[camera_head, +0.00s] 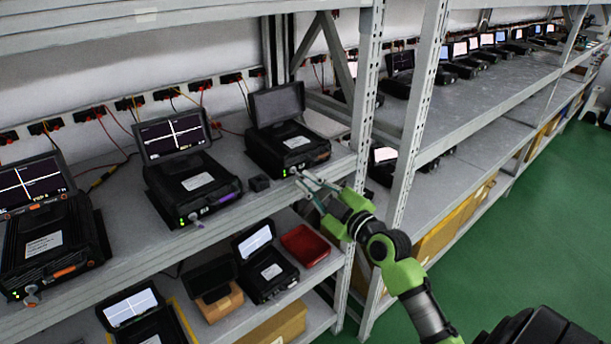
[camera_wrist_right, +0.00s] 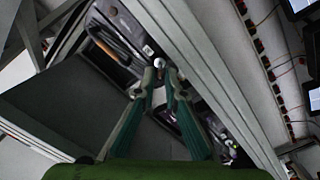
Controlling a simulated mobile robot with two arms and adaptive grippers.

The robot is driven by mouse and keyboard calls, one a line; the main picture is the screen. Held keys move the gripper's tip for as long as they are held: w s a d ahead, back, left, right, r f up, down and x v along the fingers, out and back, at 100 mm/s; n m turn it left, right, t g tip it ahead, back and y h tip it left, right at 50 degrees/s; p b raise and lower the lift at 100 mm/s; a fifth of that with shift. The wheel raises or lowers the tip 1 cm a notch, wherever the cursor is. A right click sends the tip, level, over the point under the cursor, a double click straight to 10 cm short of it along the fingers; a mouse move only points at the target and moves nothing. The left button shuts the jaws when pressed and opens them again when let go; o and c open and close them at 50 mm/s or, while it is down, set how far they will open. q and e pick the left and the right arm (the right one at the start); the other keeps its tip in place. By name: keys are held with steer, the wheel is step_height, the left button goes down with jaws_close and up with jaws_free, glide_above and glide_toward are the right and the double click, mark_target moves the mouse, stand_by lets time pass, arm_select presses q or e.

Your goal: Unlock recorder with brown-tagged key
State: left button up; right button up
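A black recorder (camera_head: 287,148) with a raised dark lid screen (camera_head: 277,103) sits at the right end of the upper shelf, with small green lights on its front. My right gripper (camera_head: 306,182) is at this recorder's lower front corner. In the right wrist view, the two teal fingers of my right gripper (camera_wrist_right: 160,80) come close together around a small round silvery part (camera_wrist_right: 159,63). I cannot tell whether they grip it or whether it is a key or a lock. No brown tag can be made out clearly. My left gripper is not in view.
A recorder with a purple tag (camera_head: 190,187) and one with an orange tag (camera_head: 50,240) stand left on the same shelf. A red tray (camera_head: 305,245) is below. A grey rack post (camera_head: 367,95) stands close right.

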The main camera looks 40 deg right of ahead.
steer(key=shift+w, duration=0.6)
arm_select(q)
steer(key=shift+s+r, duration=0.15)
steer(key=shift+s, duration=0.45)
arm_select(e)
jaws_close()
